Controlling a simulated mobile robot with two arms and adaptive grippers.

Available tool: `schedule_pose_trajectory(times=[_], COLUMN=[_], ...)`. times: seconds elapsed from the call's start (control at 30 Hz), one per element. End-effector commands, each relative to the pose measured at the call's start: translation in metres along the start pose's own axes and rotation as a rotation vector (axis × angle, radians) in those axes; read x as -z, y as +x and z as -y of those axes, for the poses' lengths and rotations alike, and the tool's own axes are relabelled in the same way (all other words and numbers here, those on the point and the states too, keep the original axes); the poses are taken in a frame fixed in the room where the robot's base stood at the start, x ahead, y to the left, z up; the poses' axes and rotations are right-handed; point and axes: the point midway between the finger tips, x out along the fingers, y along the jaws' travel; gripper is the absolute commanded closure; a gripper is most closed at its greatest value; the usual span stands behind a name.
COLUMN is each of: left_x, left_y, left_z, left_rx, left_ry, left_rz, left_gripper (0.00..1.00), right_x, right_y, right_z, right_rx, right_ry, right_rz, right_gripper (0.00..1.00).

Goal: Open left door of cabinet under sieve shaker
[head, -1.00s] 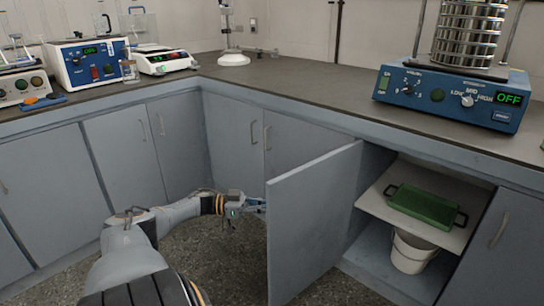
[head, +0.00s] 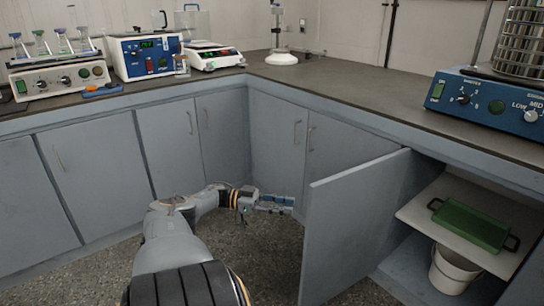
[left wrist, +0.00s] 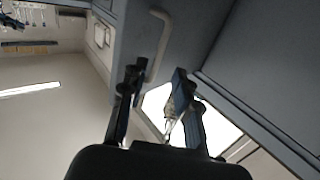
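The sieve shaker (head: 478,103) stands on the counter at the right in the head view, cut off by the frame edge. Below it, the left cabinet door (head: 350,225) stands wide open, swung out from the cabinet. Inside are a green tray (head: 471,226) on a shelf and a white bucket (head: 452,270). My right gripper is out of view.
Closed grey cabinets (head: 167,150) line the left and the corner. Lab devices, including a blue-fronted unit (head: 146,57) and a white balance (head: 211,57), stand on the counter. Speckled floor (head: 255,245) is free between my left arm and the door.

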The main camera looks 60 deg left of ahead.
Motion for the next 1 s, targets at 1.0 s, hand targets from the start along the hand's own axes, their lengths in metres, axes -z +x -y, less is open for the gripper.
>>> schedule_pose_trajectory(times=[1.0], left_x=[-0.001], left_y=[-0.046], left_z=[-0.001], left_rx=[0.0], left_ry=[-0.001], left_rz=[0.001], left_gripper=[0.69], right_x=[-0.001], right_y=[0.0], right_z=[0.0], right_rx=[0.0], right_ry=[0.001], right_rz=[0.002], right_gripper=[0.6])
